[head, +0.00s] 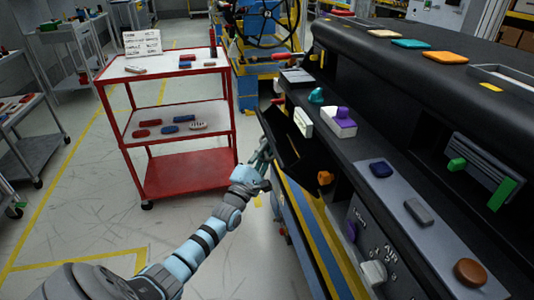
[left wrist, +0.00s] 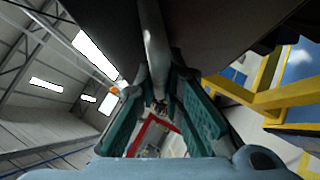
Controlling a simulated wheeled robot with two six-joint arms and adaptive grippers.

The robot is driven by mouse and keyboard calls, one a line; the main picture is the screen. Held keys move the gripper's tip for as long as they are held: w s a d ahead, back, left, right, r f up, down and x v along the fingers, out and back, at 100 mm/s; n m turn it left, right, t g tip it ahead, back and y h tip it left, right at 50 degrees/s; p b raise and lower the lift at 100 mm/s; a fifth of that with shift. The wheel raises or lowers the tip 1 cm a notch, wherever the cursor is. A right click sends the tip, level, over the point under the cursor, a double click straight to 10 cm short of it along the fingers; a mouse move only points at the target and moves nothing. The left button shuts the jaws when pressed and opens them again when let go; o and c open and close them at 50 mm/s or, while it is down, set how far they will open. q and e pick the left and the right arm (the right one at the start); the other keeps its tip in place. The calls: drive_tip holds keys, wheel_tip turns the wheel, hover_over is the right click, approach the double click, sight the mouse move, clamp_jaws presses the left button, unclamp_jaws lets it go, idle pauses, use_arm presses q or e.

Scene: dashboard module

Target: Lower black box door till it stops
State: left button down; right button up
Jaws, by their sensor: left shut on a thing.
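The black box door (head: 290,152) hangs tilted outward from the left side of the black dashboard module (head: 345,75). My left gripper (head: 263,158) is at the door's outer, lower left side and shut on its edge. In the left wrist view, the teal fingers of my left gripper (left wrist: 160,110) stand on either side of a narrow grey edge piece, with the dark underside of the door (left wrist: 110,18) above. The exact contact is partly hidden. My right gripper is not in view.
A red cart (head: 185,175) with small parts on its shelves stands left of the door. Colored knobs and switches, including an orange knob (head: 325,178), sit on the dashboard. A blue and yellow stand (head: 315,235) is below.

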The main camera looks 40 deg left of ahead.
use_arm(q)
drive_tip(key=shift+s+a+f+b, duration=0.15)
drive_tip(key=shift+f+b, duration=0.15)
drive_tip(key=shift+f, duration=0.3)
drive_tip(key=shift+r+n, duration=0.15)
drive_tip(key=shift+n, duration=0.15)
drive_tip(key=c, duration=1.7)
unclamp_jaws()
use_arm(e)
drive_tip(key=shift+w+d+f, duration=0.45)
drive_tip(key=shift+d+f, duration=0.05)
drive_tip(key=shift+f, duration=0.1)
use_arm(q)
drive_tip(key=v, duration=1.2)
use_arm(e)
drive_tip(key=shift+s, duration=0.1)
